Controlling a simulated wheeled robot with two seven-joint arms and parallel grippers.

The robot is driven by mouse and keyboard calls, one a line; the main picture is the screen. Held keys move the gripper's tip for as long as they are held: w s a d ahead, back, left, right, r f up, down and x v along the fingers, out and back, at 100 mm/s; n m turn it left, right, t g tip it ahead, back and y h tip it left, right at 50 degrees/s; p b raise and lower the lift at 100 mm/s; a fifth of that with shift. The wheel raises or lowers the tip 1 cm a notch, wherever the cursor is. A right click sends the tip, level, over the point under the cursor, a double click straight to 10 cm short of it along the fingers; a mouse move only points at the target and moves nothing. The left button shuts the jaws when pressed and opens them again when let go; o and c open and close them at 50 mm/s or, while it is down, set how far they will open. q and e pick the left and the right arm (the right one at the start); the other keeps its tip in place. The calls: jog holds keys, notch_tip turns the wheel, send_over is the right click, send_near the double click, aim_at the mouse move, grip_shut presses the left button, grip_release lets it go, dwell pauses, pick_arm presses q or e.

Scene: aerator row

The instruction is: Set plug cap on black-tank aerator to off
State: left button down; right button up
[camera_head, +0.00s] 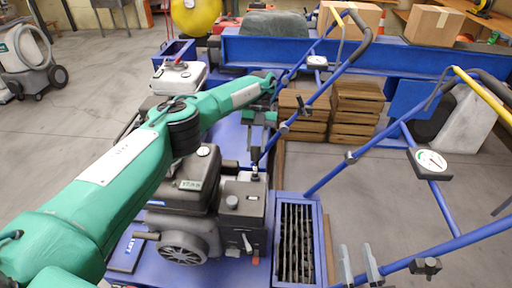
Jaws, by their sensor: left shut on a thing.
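The black-tank aerator (185,190) is the nearer blue machine, its engine with a black tank at lower centre. My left arm reaches across above it. My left gripper (256,155) points down at the right rear of this engine and is shut on a small dark piece, which looks like the plug cap (255,174). The cap is small and partly hidden by the fingers; I cannot tell whether it sits on the plug. My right gripper (359,264) shows only as two grey fingers at the bottom edge, apart and empty.
A white-tank aerator (180,76) stands behind. Blue handlebars with a round gauge (431,160) cross the right side. Wooden crates (356,108) and a blue beam (390,56) lie beyond. A slatted blue box (296,240) adjoins the engine.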

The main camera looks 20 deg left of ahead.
jog(key=shift+w+d+r+t+b, duration=0.15)
jog(key=shift+d+r+t, duration=0.1)
jog(key=shift+r+t, duration=0.5)
jog(key=shift+s+d+r+t+b, duration=0.15)
jog(key=shift+d+r+t, duration=0.15)
jog(key=shift+r, duration=0.75)
jog(key=shift+w, duration=0.1)
